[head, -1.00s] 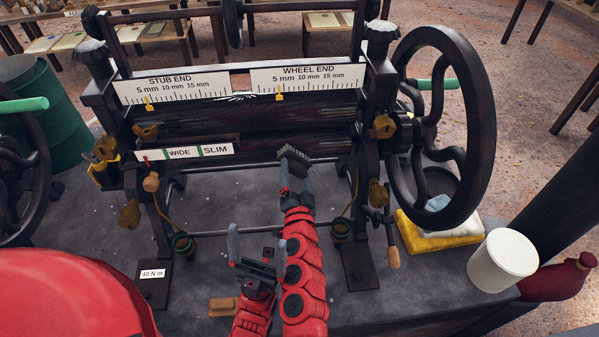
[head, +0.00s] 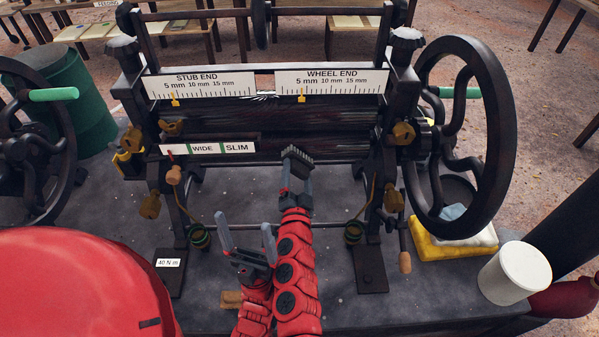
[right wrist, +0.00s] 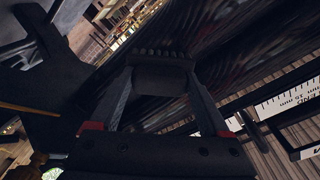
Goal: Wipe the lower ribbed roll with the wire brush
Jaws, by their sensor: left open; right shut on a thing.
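The wire brush (head: 299,157) is a dark block with short bristles, held by my right gripper (head: 295,191), which is shut on it. The brush points up and away, in front of the roller machine. The lower ribbed roll (head: 335,146) is the dark horizontal cylinder under the upper roll (head: 330,112). In the right wrist view the brush (right wrist: 161,74) sits between both fingers, and a dark ribbed roll surface (right wrist: 225,45) lies close beyond its bristles. I cannot tell whether they touch. My left gripper (head: 246,236) is open and empty, low beside the right arm.
A large handwheel (head: 497,125) stands right of the machine frame. A red dome (head: 80,285) fills the lower left.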

